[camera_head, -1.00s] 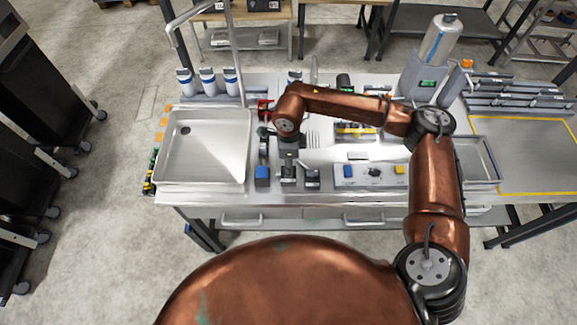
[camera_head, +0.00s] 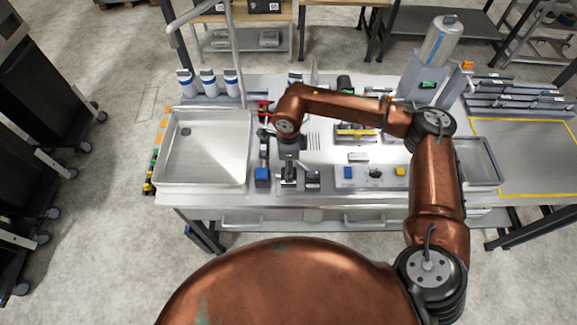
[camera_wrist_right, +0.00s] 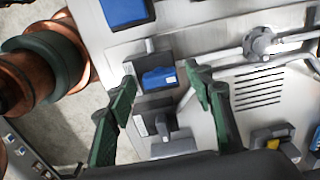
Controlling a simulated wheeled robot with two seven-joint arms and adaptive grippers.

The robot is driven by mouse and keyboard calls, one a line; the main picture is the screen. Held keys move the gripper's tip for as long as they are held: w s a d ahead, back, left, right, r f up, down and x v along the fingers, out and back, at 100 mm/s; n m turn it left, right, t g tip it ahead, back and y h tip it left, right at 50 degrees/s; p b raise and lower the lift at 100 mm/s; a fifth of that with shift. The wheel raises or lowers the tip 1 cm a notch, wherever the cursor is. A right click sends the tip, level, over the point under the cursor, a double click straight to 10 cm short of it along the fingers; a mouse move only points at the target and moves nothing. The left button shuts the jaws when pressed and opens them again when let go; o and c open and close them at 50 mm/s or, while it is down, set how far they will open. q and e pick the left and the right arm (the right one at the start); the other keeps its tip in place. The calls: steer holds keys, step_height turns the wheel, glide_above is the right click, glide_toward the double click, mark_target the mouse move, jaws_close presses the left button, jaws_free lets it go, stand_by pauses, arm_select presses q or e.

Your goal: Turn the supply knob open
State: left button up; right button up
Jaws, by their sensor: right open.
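My right gripper (camera_wrist_right: 160,85) is open in the right wrist view, its two green fingers apart above a dark station with a blue block (camera_wrist_right: 158,78). Nothing is between the fingertips. In the head view the right gripper (camera_head: 289,170) hangs over the front row of small stations, which it partly hides. A control panel (camera_head: 355,184) to its right bears a dark round knob (camera_head: 375,174) between a blue and a yellow button. The wrist view also shows a grey round fitting (camera_wrist_right: 262,42) on pipes. No label shows which is the supply knob. My left gripper is not seen.
A grey T-shaped handle (camera_wrist_right: 165,130) stands close below the fingers in the wrist view. A blue block (camera_head: 262,175) is left of the gripper, beside the sink (camera_head: 205,183). A cylinder dispenser (camera_head: 438,40) stands at the back right. The yellow-outlined surface (camera_head: 535,155) is clear.

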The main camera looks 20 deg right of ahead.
step_height(320, 180, up, 12)
stand_by(0.5)
stand_by(0.5)
